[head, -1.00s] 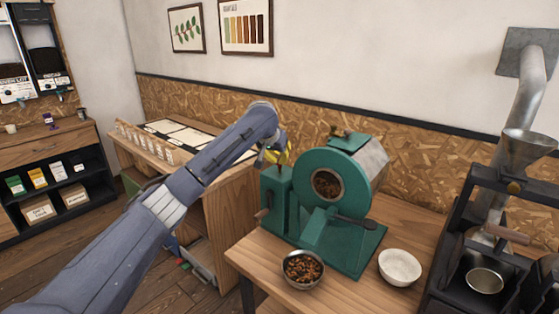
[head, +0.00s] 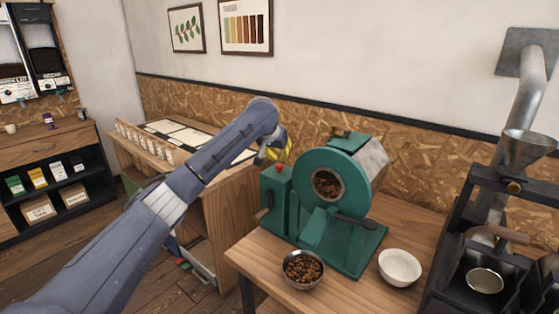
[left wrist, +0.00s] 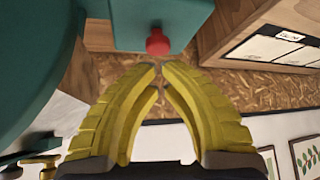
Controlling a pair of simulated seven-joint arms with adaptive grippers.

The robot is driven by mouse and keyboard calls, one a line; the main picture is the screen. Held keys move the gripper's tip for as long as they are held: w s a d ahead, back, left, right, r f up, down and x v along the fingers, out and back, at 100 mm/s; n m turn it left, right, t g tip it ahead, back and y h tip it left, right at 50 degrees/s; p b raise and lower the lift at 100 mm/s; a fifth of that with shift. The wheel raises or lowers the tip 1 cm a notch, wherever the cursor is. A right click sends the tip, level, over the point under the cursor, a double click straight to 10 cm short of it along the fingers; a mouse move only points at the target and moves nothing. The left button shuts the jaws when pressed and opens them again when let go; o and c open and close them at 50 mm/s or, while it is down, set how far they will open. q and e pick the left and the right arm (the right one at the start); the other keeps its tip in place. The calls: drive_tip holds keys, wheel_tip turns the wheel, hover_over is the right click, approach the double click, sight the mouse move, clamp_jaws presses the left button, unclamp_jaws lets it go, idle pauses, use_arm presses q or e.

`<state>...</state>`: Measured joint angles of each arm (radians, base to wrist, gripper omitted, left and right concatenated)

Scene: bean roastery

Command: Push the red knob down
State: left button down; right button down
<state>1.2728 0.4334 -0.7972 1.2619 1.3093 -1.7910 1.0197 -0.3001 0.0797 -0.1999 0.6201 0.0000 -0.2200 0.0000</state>
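The red knob (head: 279,168) sits on top of the teal box at the left side of the teal roaster (head: 312,235). In the left wrist view the knob (left wrist: 157,42) shows as a round red end just beyond my fingertips. My left gripper (head: 284,155) has yellow fingers and hangs just above the knob, with a small gap seemingly between them. In the left wrist view the fingertips of this gripper (left wrist: 161,69) meet and hold nothing. How far the knob is pressed in cannot be told. My right gripper is not in view.
A steel bowl of beans (head: 303,284) and a white bowl (head: 399,266) stand on the wooden table (head: 262,262) before the roaster. A wooden cabinet (head: 228,205) stands behind my left arm. A black-framed stand (head: 452,235) is at the right.

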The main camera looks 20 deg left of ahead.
sight(279, 166)
use_arm(q)
drive_tip(key=shift+r, duration=2.7)
